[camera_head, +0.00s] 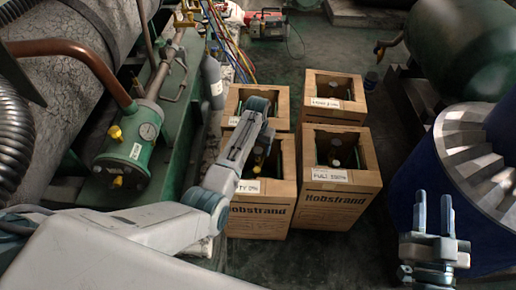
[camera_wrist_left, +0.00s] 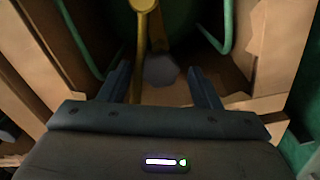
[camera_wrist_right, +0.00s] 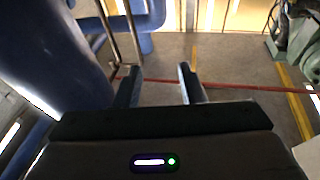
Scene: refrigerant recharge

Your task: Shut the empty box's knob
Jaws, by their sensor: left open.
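The empty box (camera_head: 258,224), a wooden crate with a partly covered label ending in "TY 0%" (camera_head: 249,186), stands front left of the group of boxes. My left arm reaches over its opening. In the left wrist view, a brass knob (camera_wrist_left: 144,6) on a yellowish stem shows at the top, beyond the fingertips. My left gripper (camera_wrist_left: 158,72) is open, with nothing between its fingers, pointing into the box between its walls. In the head view my wrist and arm hide much of the opening. My right gripper (camera_head: 433,206) is open and empty at the lower right, away from the boxes.
A box labelled full (camera_head: 340,205) stands close on the right, with two more boxes behind. A blue drum-like thing (camera_head: 490,190) stands by my right gripper. Dark floor lies free in front of the boxes.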

